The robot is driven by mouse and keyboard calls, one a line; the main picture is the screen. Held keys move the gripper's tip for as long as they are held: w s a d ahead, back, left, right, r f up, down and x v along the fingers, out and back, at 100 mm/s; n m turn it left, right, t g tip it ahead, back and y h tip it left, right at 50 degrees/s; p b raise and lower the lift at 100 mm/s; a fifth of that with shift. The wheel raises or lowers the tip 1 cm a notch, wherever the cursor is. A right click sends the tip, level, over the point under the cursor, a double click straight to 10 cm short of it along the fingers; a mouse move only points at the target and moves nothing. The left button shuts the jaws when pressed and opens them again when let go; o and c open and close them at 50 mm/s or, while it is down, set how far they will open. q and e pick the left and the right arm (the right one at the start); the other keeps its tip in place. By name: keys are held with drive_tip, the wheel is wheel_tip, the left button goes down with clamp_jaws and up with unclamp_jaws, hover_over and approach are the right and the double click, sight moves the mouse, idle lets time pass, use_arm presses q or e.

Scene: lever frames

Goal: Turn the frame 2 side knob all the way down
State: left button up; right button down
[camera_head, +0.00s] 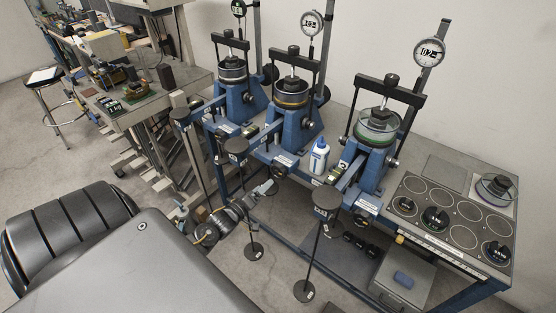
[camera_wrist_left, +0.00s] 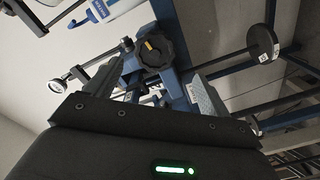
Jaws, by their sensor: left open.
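Three blue lever frames stand in a row on the bench, and the middle one (camera_head: 292,122) appears to be frame 2. In the left wrist view a black lobed knob (camera_wrist_left: 155,51) with a yellow mark sits on a blue part, just beyond my fingertips. In the head view a dark knob (camera_head: 279,172) shows low in front of the middle frame, probably the same one. My left gripper (camera_head: 268,188) is close to it. In the wrist view the left gripper (camera_wrist_left: 152,76) is open, its fingers either side of and short of the knob, apparently not touching. My right gripper is not in view.
A white bottle with a blue cap (camera_head: 319,158) stands right of the middle frame. Weight hangers with round black discs (camera_head: 327,200) hang along the bench's front. A plate of weights (camera_head: 453,215) lies at the right. Floor before the bench is partly open.

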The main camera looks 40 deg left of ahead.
sight(276, 173)
use_arm(q)
drive_tip(key=shift+w+r+b, duration=0.35)
drive_tip(key=shift+w+b, duration=0.1)
drive_tip(key=shift+w, duration=0.35)
drive_tip(key=w+b, duration=0.4)
drive_tip(key=w, duration=0.4)
drive_tip(key=shift+w+a, duration=0.15)
drive_tip(key=shift+w, duration=0.05)
drive_tip(key=shift+c, duration=1.3)
drive_tip(key=shift+s, duration=0.1)
drive_tip(key=c, duration=0.9)
drive_tip(key=shift+c, duration=0.4)
